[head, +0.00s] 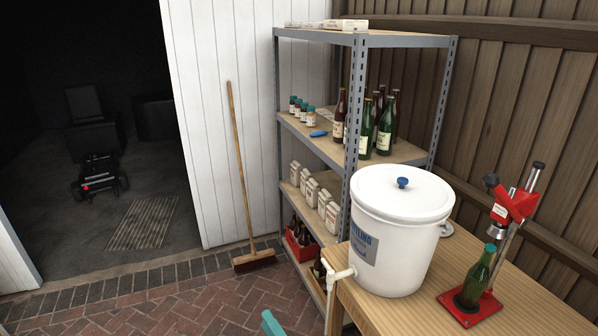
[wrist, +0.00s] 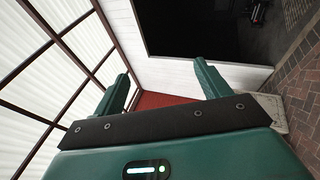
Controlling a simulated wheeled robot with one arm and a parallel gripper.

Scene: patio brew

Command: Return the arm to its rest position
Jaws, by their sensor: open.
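My gripper (wrist: 161,70) shows in the wrist view with its two green fingers spread wide apart. Nothing is held between them. The wrist view is tilted and looks past the fingers at a white wall, a dark doorway and a slatted roof. In the head view only a small teal piece, likely part of my arm or gripper, shows at the bottom edge; the rest of the arm is out of that view.
A wooden table (head: 390,315) at the right bears a white lidded bucket (head: 405,225) and a red bottle capper (head: 515,205) with a green bottle (head: 477,277) on its base. A shelf rack (head: 357,100) stands behind. A broom (head: 240,165) leans on the wall. Brick floor at left is clear.

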